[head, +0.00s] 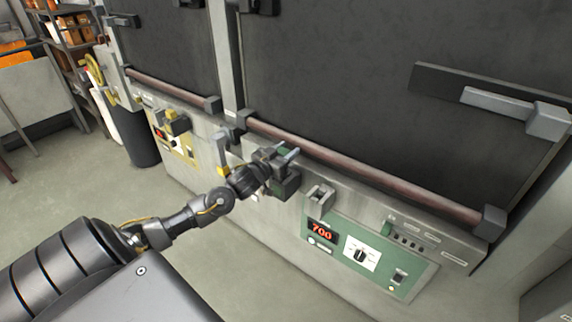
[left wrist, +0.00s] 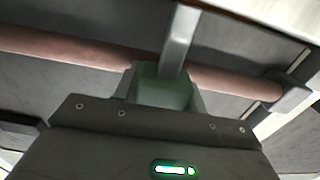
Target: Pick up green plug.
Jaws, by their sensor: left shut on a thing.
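The green plug (left wrist: 165,90) sits between the two fingers of my left gripper in the left wrist view, with a grey bar rising in front of it. In the head view my left gripper (head: 281,162) is shut on the plug, in front of the furnace's lower front. There the plug (head: 284,153) shows only as a small green patch, mostly hidden by the fingers. I cannot tell whether the plug touches the furnace. My right gripper is not in view.
A green control panel (head: 372,262) with a red 700 display is right of the gripper, below a grey bracket (head: 320,200). A yellow panel (head: 172,138) is at left. Long reddish bars (head: 360,170) run across the furnace doors. Open floor lies at left, past a dark bin (head: 134,135).

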